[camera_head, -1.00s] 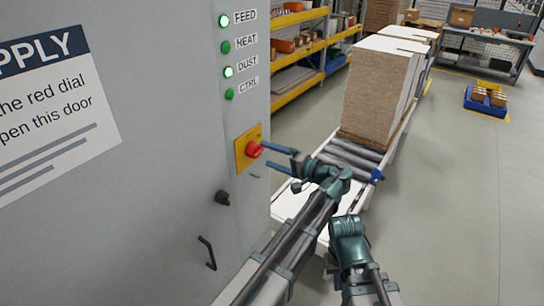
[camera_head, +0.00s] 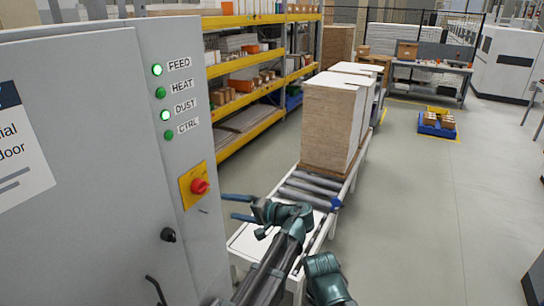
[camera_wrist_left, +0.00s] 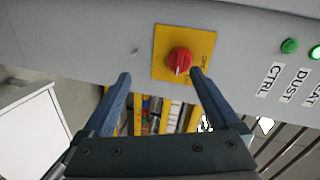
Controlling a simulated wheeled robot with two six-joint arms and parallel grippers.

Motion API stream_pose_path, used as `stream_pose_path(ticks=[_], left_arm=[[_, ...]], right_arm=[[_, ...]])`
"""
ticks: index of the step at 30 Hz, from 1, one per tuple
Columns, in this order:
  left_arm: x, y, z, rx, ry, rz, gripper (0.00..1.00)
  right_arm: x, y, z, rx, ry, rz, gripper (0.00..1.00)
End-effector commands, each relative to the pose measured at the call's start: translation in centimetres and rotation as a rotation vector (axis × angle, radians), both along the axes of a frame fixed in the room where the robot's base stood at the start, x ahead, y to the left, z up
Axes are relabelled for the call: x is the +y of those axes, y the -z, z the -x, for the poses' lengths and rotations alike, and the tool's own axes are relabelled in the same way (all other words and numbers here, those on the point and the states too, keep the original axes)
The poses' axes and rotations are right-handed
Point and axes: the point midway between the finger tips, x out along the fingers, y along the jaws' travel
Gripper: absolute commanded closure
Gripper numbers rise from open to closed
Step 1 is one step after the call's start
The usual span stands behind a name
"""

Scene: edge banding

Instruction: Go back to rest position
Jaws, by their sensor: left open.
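My left gripper (camera_head: 229,207) is open and empty in front of the grey cabinet (camera_head: 110,150). Its fingers point at the cabinet's side, just right of and a little below the red dial (camera_head: 200,187) on its yellow plate. In the left wrist view the two fingertips (camera_wrist_left: 160,76) stand wide apart, with nothing between them. The dial also shows there (camera_wrist_left: 179,61), above and beyond the fingertips, nearer the right finger. Another teal arm part of mine stands at the bottom of the head view. No right gripper fingers show.
A roller conveyor (camera_head: 305,188) right of the cabinet carries a tall stack of boards (camera_head: 328,125). A yellow-beamed shelf (camera_head: 245,62) stands behind. A blue bin (camera_head: 437,131) lies on the floor. A workbench (camera_head: 432,70) is at the back.

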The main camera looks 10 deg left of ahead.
Motion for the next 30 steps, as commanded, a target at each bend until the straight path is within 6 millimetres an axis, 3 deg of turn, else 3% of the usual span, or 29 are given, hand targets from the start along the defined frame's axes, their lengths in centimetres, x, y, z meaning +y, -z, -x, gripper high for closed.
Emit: stream_pose_path(ticks=[1,5,9,12,18,25,30], left_arm=[[1.3,1.8,1.6,0.032,-0.017,0.076,0.05],[2.9,7.4,5.4,0.129,-0.053,0.343,0.05],[2.4,12.4,9.6,0.209,-0.077,0.640,0.05],[1.1,14.7,11.8,0.244,-0.081,0.818,0.05],[-1.5,16.8,14.7,0.276,-0.077,1.079,0.05],[-4.5,17.5,17.1,0.285,-0.059,1.318,0.05],[-7.4,20.9,17.8,0.355,-0.015,1.294,0.05]], right_arm=[[0.0,0.0,0.0,0.000,0.000,0.000,1.00],[0.0,0.0,0.0,0.000,0.000,0.000,1.00],[0.0,0.0,0.0,0.000,0.000,0.000,1.00],[0.0,0.0,0.0,0.000,0.000,0.000,1.00],[0.0,0.0,0.0,0.000,0.000,0.000,1.00],[0.0,0.0,0.0,0.000,0.000,0.000,1.00],[0.0,3.4,0.0,0.000,-0.003,0.001,1.00]])
